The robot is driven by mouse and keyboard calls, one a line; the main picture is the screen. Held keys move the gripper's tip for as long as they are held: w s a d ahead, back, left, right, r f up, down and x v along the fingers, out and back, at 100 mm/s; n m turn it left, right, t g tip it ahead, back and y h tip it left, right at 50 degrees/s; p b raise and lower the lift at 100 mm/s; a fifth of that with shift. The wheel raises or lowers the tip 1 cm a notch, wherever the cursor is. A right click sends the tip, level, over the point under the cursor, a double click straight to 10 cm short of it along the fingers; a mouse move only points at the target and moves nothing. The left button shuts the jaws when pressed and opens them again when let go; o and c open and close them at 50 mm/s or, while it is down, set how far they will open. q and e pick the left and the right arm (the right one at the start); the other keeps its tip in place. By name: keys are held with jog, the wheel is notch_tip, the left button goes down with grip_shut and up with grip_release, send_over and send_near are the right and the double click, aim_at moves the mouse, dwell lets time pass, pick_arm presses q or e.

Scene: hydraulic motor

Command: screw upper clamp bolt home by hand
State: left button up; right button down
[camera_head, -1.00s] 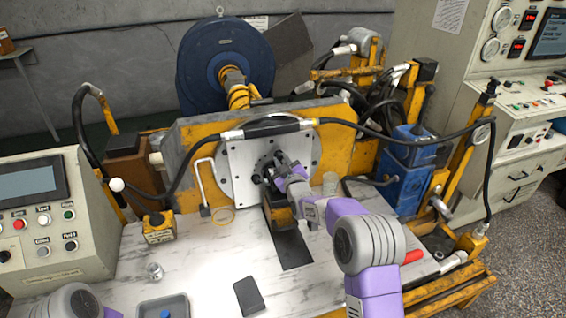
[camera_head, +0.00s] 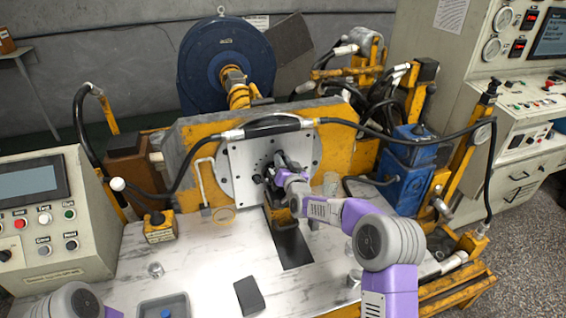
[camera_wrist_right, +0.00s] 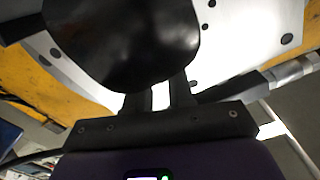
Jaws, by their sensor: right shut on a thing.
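My right gripper (camera_head: 266,177) is at the middle of the pale round-holed mounting plate (camera_head: 240,168). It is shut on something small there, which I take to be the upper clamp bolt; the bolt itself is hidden. In the right wrist view my two dark fingers (camera_wrist_right: 160,98) are close together, and their tips run behind a large smooth black rounded part (camera_wrist_right: 125,40). The pale plate (camera_wrist_right: 235,45) with dark holes lies beyond it. Only a link of my left arm shows at the bottom left; my left gripper is out of the picture.
A black hose (camera_head: 390,138) arches over the plate. A dark slot (camera_head: 292,250) opens in the marbled bench top below my right wrist. A dark flat block (camera_head: 249,295), a grey tray (camera_head: 150,308) and a small metal cylinder (camera_head: 155,270) are at the front.

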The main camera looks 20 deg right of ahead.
jog(key=shift+m, duration=0.8)
jog(key=c, duration=1)
grip_release()
jog(key=shift+o, duration=0.2)
jog(key=s+p, duration=0.1)
jog(key=s, duration=0.6)
jog(key=shift+s+d, duration=0.1)
jog(key=shift+s, duration=0.2)
